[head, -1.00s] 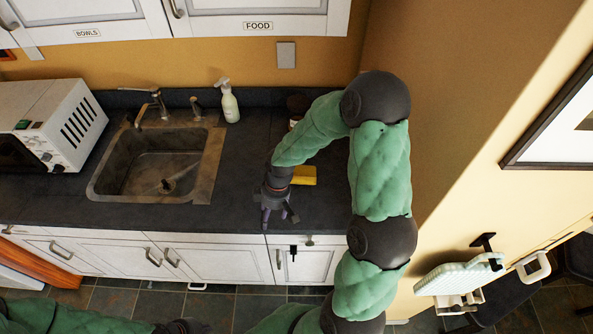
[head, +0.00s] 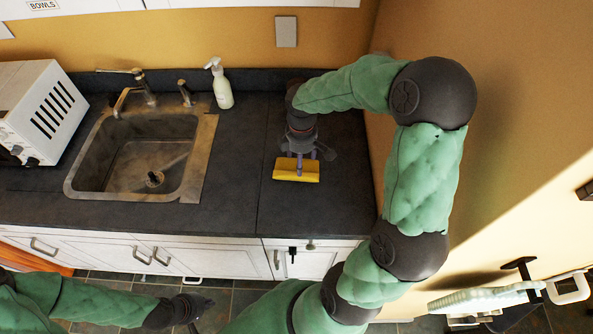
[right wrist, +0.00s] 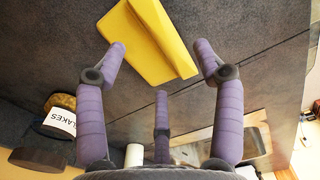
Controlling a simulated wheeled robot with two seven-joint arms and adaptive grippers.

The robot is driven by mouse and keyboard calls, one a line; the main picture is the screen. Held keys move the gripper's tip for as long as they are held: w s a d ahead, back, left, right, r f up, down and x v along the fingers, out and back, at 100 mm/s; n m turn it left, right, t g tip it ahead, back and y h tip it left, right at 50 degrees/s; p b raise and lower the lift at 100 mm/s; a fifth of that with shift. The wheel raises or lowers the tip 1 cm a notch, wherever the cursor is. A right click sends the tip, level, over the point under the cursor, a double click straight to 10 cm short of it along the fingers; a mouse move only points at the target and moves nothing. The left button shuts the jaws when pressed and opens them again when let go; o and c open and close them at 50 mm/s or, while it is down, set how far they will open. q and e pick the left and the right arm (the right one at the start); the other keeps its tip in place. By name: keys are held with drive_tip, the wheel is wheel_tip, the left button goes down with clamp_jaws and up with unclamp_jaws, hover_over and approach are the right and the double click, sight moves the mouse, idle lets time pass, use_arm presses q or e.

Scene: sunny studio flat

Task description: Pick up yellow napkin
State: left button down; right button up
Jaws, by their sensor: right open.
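The yellow napkin (head: 296,170) lies folded on the dark countertop, right of the sink. It also shows at the top of the right wrist view (right wrist: 150,42). My right gripper (head: 304,158) is at the napkin's back edge in the head view. In the right wrist view its purple fingers (right wrist: 160,75) are spread open and empty, with the napkin just beyond the tips; contact cannot be told. My left gripper (head: 192,308) is low at the bottom of the head view, in front of the cabinets, and its finger state is unclear.
The right wrist view shows a container labelled "FLAKES" (right wrist: 60,122). A wall closes the counter's right side. Counter around the napkin is clear.

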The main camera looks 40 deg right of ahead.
drive_tip(key=shift+f+b, duration=0.75)
drive_tip(key=shift+f, duration=2.5)
drive_tip(key=c, duration=1.2)
